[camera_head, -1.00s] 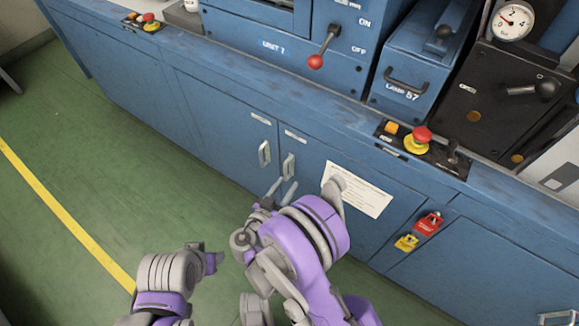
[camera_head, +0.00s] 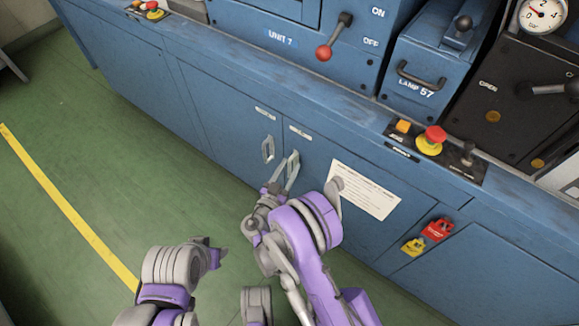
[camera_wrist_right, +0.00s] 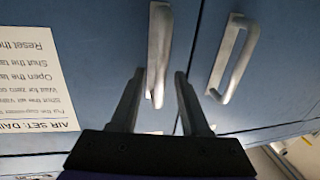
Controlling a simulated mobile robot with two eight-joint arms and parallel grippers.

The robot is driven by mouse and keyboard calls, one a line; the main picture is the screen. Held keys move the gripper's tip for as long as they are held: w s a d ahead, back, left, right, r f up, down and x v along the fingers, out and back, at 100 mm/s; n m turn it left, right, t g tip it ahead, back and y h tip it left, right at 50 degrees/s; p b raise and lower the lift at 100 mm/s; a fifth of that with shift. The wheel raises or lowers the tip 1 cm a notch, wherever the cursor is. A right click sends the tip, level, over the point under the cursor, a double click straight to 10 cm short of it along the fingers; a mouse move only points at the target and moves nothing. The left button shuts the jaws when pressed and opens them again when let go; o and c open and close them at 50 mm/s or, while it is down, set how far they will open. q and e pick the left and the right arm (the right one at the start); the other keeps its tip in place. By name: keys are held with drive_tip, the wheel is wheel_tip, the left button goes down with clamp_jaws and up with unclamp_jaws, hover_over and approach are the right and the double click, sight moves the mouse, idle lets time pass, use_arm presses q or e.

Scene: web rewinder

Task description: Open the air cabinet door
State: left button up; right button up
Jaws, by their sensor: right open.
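The air cabinet door (camera_head: 312,158) is a blue panel bearing a white notice (camera_head: 364,189), and it looks closed. In the wrist view the notice (camera_wrist_right: 32,75) appears upside down, headed "AIR SET". The door's pale handle (camera_head: 294,158) is partly hidden by my right gripper (camera_head: 283,175). In the wrist view this handle (camera_wrist_right: 158,45) reaches down between the two open fingers of my right gripper (camera_wrist_right: 159,75), with visible gaps beside it. My left gripper (camera_head: 213,256) is low over the green floor, away from the cabinet; its jaw state is unclear.
The neighbouring blue door has a similar handle (camera_head: 268,149), close left of my right gripper. A red padlock (camera_head: 437,230) and a yellow padlock (camera_head: 414,246) hang at the right. A red stop button (camera_head: 435,134) sits on the ledge above. Green floor (camera_head: 95,165) is clear at left.

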drive_tip(key=shift+w+d, duration=0.2)
drive_tip(key=shift+w, duration=0.15)
clamp_jaws()
idle(1.2)
